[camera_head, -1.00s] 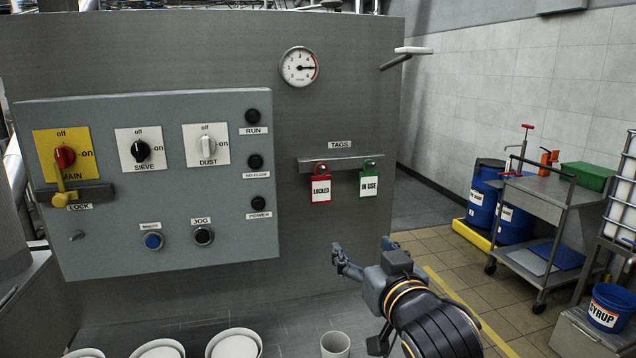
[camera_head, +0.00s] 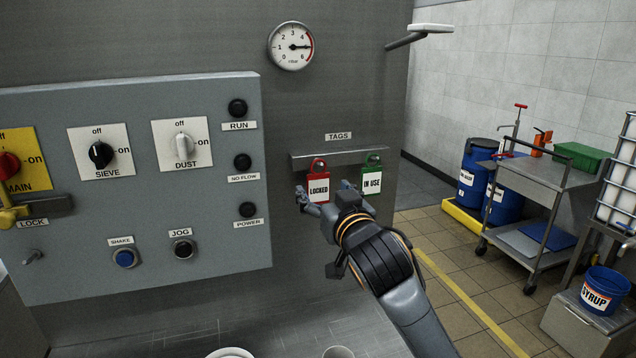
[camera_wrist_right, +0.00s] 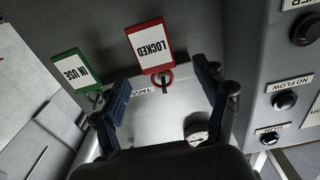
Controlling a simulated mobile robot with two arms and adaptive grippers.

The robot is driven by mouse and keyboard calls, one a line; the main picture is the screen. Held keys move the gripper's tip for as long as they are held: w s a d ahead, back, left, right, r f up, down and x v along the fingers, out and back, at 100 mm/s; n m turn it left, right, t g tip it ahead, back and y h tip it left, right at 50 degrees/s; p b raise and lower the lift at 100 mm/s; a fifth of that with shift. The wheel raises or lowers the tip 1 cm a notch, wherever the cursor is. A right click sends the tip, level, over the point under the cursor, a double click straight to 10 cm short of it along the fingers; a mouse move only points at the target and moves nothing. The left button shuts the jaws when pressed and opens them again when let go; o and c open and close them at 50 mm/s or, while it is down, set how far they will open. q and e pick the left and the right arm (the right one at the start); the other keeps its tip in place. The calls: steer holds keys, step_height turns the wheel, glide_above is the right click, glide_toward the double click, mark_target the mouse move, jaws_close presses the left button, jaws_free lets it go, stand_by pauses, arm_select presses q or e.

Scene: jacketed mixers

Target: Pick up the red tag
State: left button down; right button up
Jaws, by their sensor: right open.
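The red tag (camera_head: 318,184), with a white label reading LOCKED, hangs from the tag rail (camera_head: 342,157) on the grey wall. It also shows in the right wrist view (camera_wrist_right: 149,44), upside down, between and beyond the fingers. A green tag (camera_head: 371,183) reading IN USE hangs to its right, and it shows at the left in the right wrist view (camera_wrist_right: 72,70). My right gripper (camera_head: 322,194) is open and empty, close in front of the red tag; in the head view its fingers overlap the lower edges of the tags. My left gripper is not in view.
A control panel (camera_head: 210,270) with switches and buttons is left of the tags. A pressure gauge (camera_head: 291,46) is above, and a handle (camera_head: 420,33) juts out at upper right. White containers (camera_head: 230,353) stand at the bottom edge. A trolley (camera_head: 545,178) and blue drums are at right.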

mark_target(319, 185)
steer(key=shift+w+a, duration=0.1)
steer(key=shift+w, duration=0.45)
steer(key=x, duration=0.1)
steer(key=p+x, duration=0.2)
steer(key=x, duration=0.1)
steer(key=shift+w+d+f, duration=0.1)
steer(key=shift+d+f, duration=0.1)
steer(key=shift+f, duration=0.15)
steer(key=shift+w+a+f, duration=0.1)
steer(key=shift+w, duration=0.15)
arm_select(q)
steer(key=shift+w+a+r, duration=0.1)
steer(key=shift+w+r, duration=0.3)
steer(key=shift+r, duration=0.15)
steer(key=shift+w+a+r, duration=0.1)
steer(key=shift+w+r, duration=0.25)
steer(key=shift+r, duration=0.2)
arm_select(e)
steer(key=c, duration=0.9)
